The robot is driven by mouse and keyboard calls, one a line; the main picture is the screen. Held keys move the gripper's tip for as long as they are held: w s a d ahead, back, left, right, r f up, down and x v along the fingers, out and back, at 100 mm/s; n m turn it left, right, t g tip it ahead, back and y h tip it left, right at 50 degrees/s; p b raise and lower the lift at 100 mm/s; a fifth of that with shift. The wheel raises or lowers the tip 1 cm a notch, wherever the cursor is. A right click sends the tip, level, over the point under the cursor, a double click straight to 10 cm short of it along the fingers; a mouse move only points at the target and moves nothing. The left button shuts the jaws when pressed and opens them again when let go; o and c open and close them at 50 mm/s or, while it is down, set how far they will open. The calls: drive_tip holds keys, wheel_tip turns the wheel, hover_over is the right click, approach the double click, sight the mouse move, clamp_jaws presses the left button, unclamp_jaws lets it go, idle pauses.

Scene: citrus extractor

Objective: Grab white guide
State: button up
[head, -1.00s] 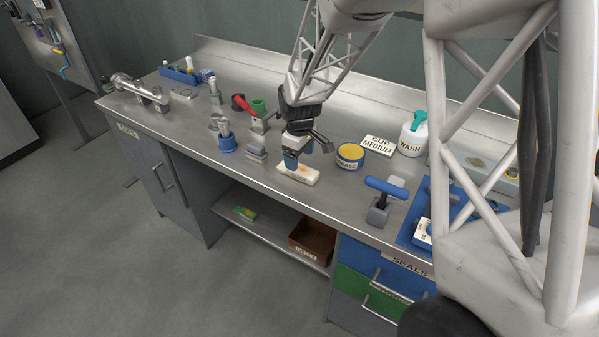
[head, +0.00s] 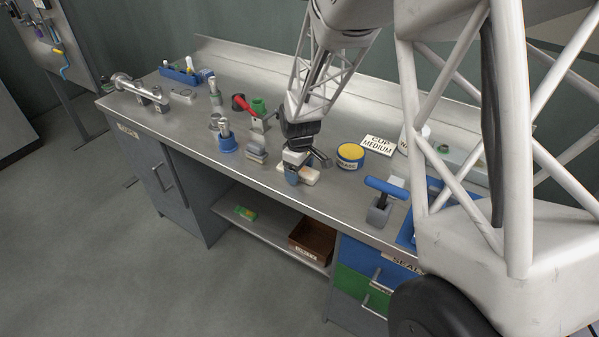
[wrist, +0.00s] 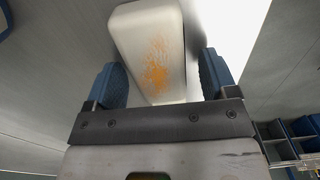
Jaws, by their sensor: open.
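The white guide appears to be the pale block with an orange smear (wrist: 150,45), which lies on the steel bench. In the head view only part of this white block (head: 311,176) shows beside my gripper (head: 293,172), near the bench's front edge. In the wrist view my gripper (wrist: 161,78) is open, with one blue finger on each side of the block's near end. Gaps show between the block and both fingers. Whether the fingers reach down beside it or are still above it is hard to tell.
A yellow-topped round tin (head: 350,156) and the "CUP MEDIUM" card (head: 378,145) lie to the right. A blue-handled tool (head: 383,196) stands near the front edge. Small grey blocks (head: 256,152) and a blue-based holder (head: 227,143) stand close on the left.

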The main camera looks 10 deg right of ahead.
idle(0.3)
drive_tip(key=c, duration=1.1)
drive_tip(key=shift+o, duration=0.2)
drive_tip(key=shift+r, duration=0.15)
drive_tip(key=shift+r, duration=0.75)
wheel_tip(320, 180, up, 2)
drive_tip(key=shift+s, duration=0.1)
drive_tip(key=s+r, duration=0.1)
drive_tip(key=s, duration=1.4)
drive_tip(key=shift+s+d, duration=0.2)
drive_tip(key=shift+s, duration=0.2)
drive_tip(key=shift+r, duration=0.15)
